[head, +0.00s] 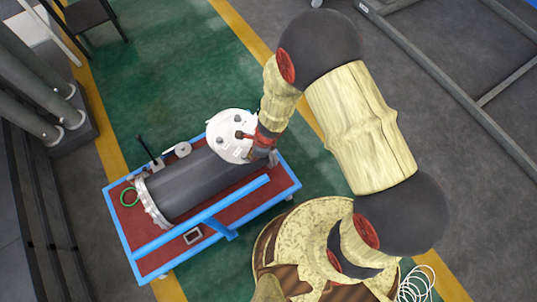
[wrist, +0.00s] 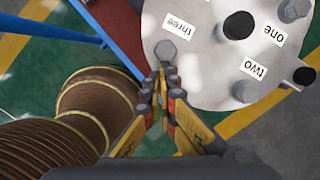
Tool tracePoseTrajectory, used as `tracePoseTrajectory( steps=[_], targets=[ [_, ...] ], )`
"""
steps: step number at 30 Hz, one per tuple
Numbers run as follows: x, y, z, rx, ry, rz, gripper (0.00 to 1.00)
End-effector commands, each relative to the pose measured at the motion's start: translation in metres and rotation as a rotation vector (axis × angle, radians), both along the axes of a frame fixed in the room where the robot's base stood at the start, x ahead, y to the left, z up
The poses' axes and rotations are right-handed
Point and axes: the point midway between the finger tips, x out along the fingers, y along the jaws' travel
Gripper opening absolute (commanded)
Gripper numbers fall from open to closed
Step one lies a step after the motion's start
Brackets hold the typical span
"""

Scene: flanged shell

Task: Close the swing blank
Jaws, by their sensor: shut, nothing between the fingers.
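The swing blank is a pale round disc (head: 225,128) at the right end of the dark shell (head: 190,183). It appears turned face-on, above the end of the shell. How it meets the shell's rim is hidden by my gripper and arm. In the wrist view the disc (wrist: 205,65) carries bolts, a dark knob and labels reading one, two and three. My gripper (wrist: 162,80) is shut and empty, with its fingertips at the disc's lower left edge near the label three. I cannot tell whether they touch it. In the head view my gripper (head: 262,148) is beside the disc's right edge.
The shell lies on a red cart (head: 265,203) with a blue frame. Grey pipes (head: 35,85) stand at far left. Green floor behind the cart is clear.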

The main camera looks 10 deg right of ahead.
Motion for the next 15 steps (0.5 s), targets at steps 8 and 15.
tracePoseTrajectory(
  steps=[8,15],
  targets=[
    [0.015,0.046,0.002,0.0,-0.001,-0.219,0.0],
    [0.028,0.069,0.002,0.0,0.0,-0.349,0.0]
  ],
)
